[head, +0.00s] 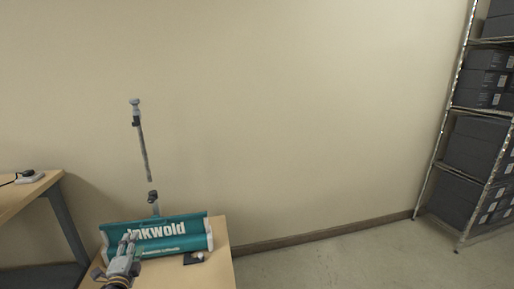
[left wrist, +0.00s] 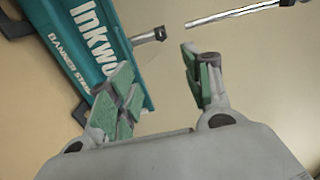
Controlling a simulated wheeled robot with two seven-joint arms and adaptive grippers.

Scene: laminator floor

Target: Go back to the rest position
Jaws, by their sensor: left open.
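My left gripper (head: 130,240) is at the lower left of the head view, in front of the left part of a teal banner stand (head: 172,234) lettered "Inkwold". In the left wrist view the gripper's green-padded fingers (left wrist: 160,80) are spread apart with nothing between them. The banner stand (left wrist: 88,45) lies beyond the left finger in that view. I cannot tell whether the finger touches it. My right gripper is not in view.
The banner stand rests on a wooden table (head: 222,262). A short post (head: 153,203) rises behind it, with a grey pole (head: 141,145) above. Another table (head: 30,190) stands left. A shelf (head: 463,215) with dark boxes stands right. Floor between is clear.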

